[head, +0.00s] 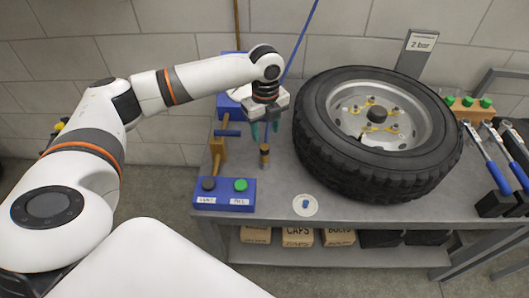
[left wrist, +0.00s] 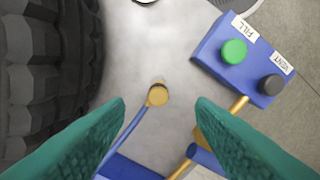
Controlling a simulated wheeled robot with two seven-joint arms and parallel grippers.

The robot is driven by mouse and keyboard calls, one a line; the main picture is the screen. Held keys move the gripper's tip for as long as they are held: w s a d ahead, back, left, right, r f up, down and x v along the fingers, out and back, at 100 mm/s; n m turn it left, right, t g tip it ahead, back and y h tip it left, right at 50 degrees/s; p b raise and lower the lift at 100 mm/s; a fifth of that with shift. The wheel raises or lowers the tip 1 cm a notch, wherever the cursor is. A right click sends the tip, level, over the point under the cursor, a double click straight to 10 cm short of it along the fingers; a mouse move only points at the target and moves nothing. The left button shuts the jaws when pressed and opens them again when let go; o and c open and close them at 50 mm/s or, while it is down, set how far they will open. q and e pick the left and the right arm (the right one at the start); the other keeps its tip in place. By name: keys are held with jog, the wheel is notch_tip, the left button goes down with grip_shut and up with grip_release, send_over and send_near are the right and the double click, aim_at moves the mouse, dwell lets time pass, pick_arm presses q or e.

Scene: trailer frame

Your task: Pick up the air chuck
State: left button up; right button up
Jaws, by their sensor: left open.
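The air chuck (head: 264,156) looks like a short upright brass piece with a dark band, standing on the grey bench left of the tyre. In the left wrist view its round brass top (left wrist: 158,95) shows between the fingertips, with a blue hose beside it. My left gripper (head: 265,131) points down above it, teal fingers apart, with nothing between them that I can see touching. The open fingers also show in the left wrist view (left wrist: 161,103). My right gripper is not in view.
A large tyre (head: 316,155) lies close right of the gripper. A blue box (head: 225,203) with green FILL and dark VENT buttons stands at the front left. A white dish (head: 313,210) holds a small blue cap. Torque tools (head: 489,160) stand far right.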

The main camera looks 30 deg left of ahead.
aim_at(264, 152)
pick_arm(q)
jog(key=shift+a+f, duration=0.1)
jog(key=shift+a, duration=0.2)
notch_tip(264, 152, down, 6)
jog(key=shift+w+f, duration=0.1)
jog(key=shift+f, duration=0.05)
jog(key=f, duration=0.5)
jog(key=shift+w+a, duration=0.1)
jog(key=shift+w, duration=0.15)
jog(key=shift+c, duration=0.5)
grip_shut()
